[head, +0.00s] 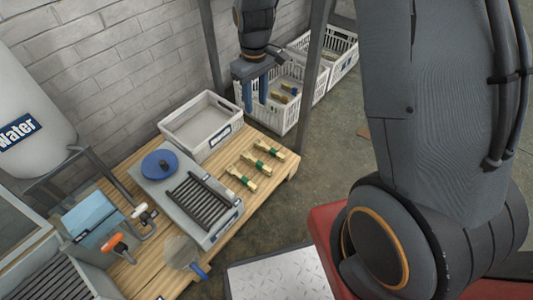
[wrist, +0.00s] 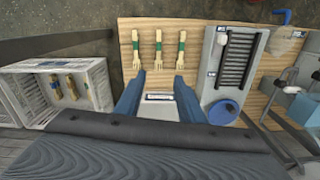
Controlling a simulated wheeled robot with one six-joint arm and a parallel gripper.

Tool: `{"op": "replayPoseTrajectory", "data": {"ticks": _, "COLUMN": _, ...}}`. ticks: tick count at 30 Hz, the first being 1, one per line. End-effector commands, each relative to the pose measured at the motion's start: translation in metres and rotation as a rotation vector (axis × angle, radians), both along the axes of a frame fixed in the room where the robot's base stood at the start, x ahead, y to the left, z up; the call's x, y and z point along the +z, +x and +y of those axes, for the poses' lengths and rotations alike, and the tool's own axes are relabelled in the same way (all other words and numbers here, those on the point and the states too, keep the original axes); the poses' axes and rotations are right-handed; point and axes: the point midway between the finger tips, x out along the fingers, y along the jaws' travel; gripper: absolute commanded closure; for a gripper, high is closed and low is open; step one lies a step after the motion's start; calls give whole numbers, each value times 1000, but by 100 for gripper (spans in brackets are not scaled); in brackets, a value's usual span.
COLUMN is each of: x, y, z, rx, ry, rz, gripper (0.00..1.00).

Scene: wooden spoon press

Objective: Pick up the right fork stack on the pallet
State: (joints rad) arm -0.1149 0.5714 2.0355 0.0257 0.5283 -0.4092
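Three wooden fork stacks with green bands lie in a row on the wooden pallet (head: 282,166). The right fork stack (head: 271,149) is nearest the pallet's right end; it also shows as the leftmost stack in the wrist view (wrist: 135,48). The middle stack (head: 256,163) and left stack (head: 241,179) lie beside it. My gripper (head: 256,103) has blue fingers and hangs above and beyond the row, by the white crates. In the wrist view my gripper (wrist: 158,97) is open, with nothing held between its fingers.
An empty white labelled bin (head: 201,126) stands on the pallet behind the stacks. A grey press with a black roller grate (head: 199,201) and blue disc (head: 160,163) is to their left. White crates (head: 280,118) holding fork stacks stand on the floor beyond. A metal post rises nearby.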

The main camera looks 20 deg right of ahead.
Motion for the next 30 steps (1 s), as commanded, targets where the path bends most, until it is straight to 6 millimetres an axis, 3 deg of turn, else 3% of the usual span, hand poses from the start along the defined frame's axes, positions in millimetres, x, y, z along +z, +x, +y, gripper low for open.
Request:
{"op": "replayPoseTrajectory", "data": {"ticks": 1, "x": -39, "y": 14, "z": -6, "rx": 13, "ry": -2, "rz": 8, "gripper": 65}}
{"op": "replayPoseTrajectory", "data": {"ticks": 6, "x": -136, "y": 49, "z": -26, "rx": 69, "ry": -8, "rz": 10, "gripper": 65}}
{"op": "replayPoseTrajectory", "data": {"ticks": 9, "x": -185, "y": 62, "z": -36, "rx": 97, "ry": -10, "rz": 8, "gripper": 65}}
{"op": "replayPoseTrajectory", "data": {"ticks": 12, "x": -222, "y": 71, "z": -45, "rx": 119, "ry": -12, "rz": 7, "gripper": 65}}
{"op": "replayPoseTrajectory", "data": {"ticks": 18, "x": -259, "y": 76, "z": -52, "rx": 142, "ry": -14, "rz": 6, "gripper": 65}}
{"op": "replayPoseTrajectory", "data": {"ticks": 30, "x": -292, "y": 76, "z": -55, "rx": 144, "ry": -14, "rz": 4, "gripper": 65}}
